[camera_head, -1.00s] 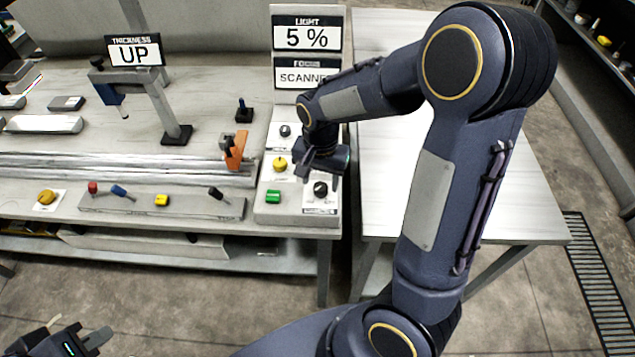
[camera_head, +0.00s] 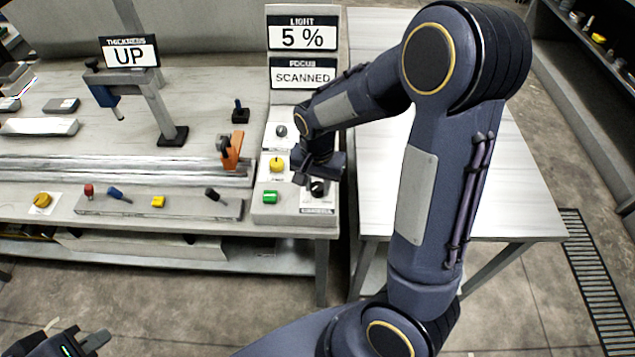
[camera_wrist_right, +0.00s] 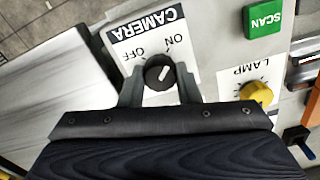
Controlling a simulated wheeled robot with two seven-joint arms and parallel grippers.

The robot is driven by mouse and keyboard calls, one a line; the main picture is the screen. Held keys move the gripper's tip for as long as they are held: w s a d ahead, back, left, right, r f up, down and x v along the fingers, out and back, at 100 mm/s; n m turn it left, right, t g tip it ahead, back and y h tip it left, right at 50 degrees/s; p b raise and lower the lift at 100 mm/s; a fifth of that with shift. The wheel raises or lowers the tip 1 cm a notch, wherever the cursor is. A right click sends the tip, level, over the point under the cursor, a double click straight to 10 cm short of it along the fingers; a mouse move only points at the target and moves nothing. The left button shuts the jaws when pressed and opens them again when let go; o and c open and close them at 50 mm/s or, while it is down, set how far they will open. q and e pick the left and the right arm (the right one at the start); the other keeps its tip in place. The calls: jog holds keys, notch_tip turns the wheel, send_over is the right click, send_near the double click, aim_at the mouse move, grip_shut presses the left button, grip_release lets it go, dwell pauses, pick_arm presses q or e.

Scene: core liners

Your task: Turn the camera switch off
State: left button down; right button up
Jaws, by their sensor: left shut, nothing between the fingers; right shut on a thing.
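The camera switch is a black round knob (camera_wrist_right: 158,72) with a white pointer mark, on a white CAMERA label with OFF and ON marks. Its pointer is aimed toward the ON side. My right gripper (camera_wrist_right: 159,80) has its fingers on both sides of the knob and is shut on it. In the head view the knob (camera_head: 318,188) sits at the front right of the control panel (camera_head: 290,218), with my right gripper (camera_head: 309,184) coming down over it. My left gripper (camera_head: 84,344) is low at the left, shut and empty, away from the table.
A green SCAN button (camera_wrist_right: 263,20) and a yellow LAMP knob (camera_wrist_right: 257,93) sit close to the switch. A grey knob (camera_head: 281,131) is further back. Signs behind read LIGHT 5 % and FOCUS SCANNED. A clear white table (camera_head: 500,215) stands at the right.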

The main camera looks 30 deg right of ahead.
jog(key=n, duration=0.4)
jog(key=shift+n+b, duration=0.3)
jog(key=shift+n, duration=0.1)
jog(key=n, duration=0.4)
jog(key=shift+n, duration=0.3)
jog(key=n, duration=0.4)
jog(key=shift+n, duration=2.2)
jog(key=o, duration=1)
